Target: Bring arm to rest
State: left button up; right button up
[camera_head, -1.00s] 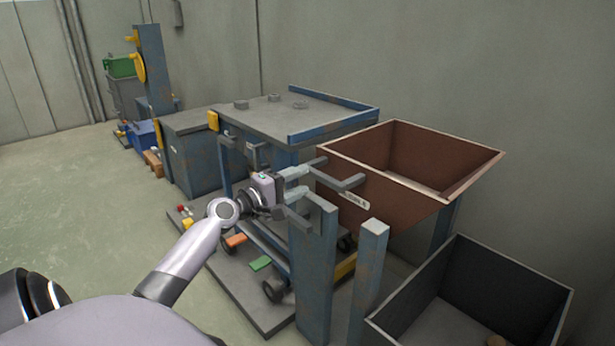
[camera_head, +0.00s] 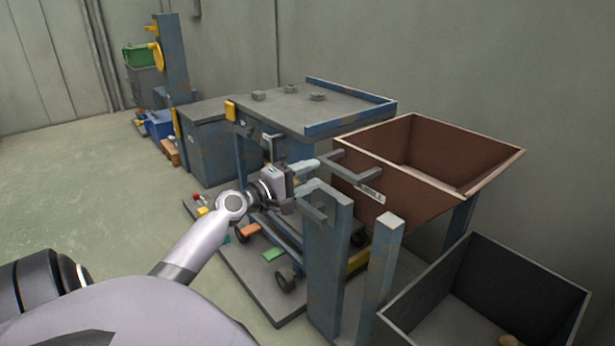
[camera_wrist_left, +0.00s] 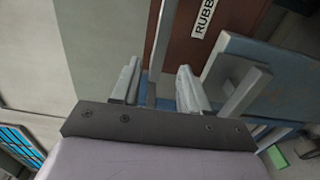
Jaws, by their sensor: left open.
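My left arm comes in from the lower left in the head view. Its gripper (camera_head: 308,176) is open, close to the near side of a brown bin (camera_head: 425,196) with a label and a grey bar handle (camera_head: 358,168). The left wrist view shows both fingers (camera_wrist_left: 160,86) apart. A thin grey bar (camera_wrist_left: 159,50) shows between them, in front of the brown panel; I see no finger closed on it. Whether a finger touches the bar is unclear. My right gripper is not in view.
Blue posts (camera_head: 326,265) stand right below the gripper. A dark open bin (camera_head: 440,285) is at lower right. A grey-topped blue table (camera_head: 300,112) and a grey cabinet (camera_head: 210,145) stand behind. Open floor (camera_head: 80,190) lies to the left.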

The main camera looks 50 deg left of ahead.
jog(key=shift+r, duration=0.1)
pick_arm(q)
jog(key=s+d+f+m+g+p, duration=0.3)
jog(key=s+d+m+p, duration=0.2)
jog(key=d+p, duration=0.3)
jog(key=s+d+f+m+g+p, duration=0.25)
jog(key=s+d+m+p, duration=0.2)
jog(key=d+p, duration=0.25)
jog(key=s+d+r+m+g+h+p, duration=0.1)
jog(key=s+d+r+m+g+p, duration=0.1)
jog(key=s+d+m+p, duration=0.8)
jog(key=s+d+r+p, duration=0.1)
jog(key=s+d, duration=0.1)
jog(key=d, duration=0.2)
jog(key=shift+r, duration=0.25)
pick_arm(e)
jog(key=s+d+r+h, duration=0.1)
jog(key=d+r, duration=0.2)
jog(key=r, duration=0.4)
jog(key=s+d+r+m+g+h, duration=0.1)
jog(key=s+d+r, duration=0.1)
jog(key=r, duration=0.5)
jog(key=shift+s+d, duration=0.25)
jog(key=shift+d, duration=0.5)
pick_arm(q)
jog(key=shift+s+a, duration=0.1)
